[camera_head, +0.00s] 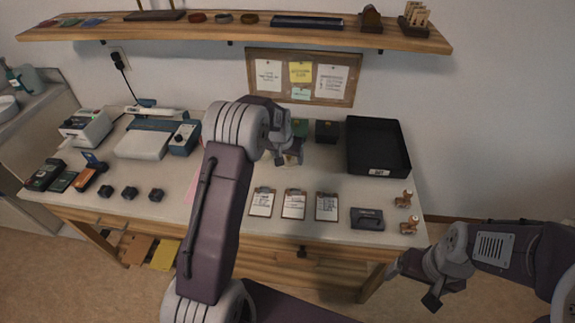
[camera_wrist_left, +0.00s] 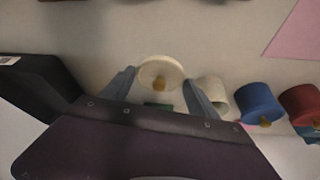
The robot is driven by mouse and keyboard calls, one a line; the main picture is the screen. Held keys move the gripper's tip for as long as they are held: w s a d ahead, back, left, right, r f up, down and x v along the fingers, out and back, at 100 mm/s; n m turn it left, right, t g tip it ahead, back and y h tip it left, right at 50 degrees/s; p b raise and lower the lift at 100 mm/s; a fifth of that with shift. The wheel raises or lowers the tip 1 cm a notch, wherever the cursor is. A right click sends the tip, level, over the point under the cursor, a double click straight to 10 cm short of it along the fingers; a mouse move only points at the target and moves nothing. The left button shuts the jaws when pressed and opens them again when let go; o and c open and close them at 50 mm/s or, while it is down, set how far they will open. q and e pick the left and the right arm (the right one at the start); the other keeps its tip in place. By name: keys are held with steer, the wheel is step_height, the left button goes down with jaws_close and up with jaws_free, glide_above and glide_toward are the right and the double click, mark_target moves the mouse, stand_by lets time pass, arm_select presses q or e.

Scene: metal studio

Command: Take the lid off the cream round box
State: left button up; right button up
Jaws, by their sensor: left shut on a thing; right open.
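In the left wrist view, the round cream lid (camera_wrist_left: 160,68) with its gold-brown knob lies between the fingers of my left gripper (camera_wrist_left: 160,92), which is shut on it. A cream cylinder (camera_wrist_left: 214,90), apparently the box body, sits just right of the right finger, which partly hides it; no knob shows on it. In the head view my left gripper (camera_head: 291,155) is over the middle of the table, and my own arm hides much around it. My right gripper (camera_head: 412,286) is open and empty, off the table's front right corner.
A blue round box (camera_wrist_left: 259,103) and a red one (camera_wrist_left: 301,102) stand beside the cream cylinder. A black tray (camera_head: 407,160) lies at the table's right. Several clipboards (camera_head: 294,205) lie along the front. A shelf (camera_head: 235,32) hangs above.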

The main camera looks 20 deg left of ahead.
mark_target(287, 164)
arm_select(q)
steer(key=shift+f, duration=2)
steer(key=o, duration=1.6)
steer(key=shift+f, duration=0.1)
steer(key=shift+c, duration=0.2)
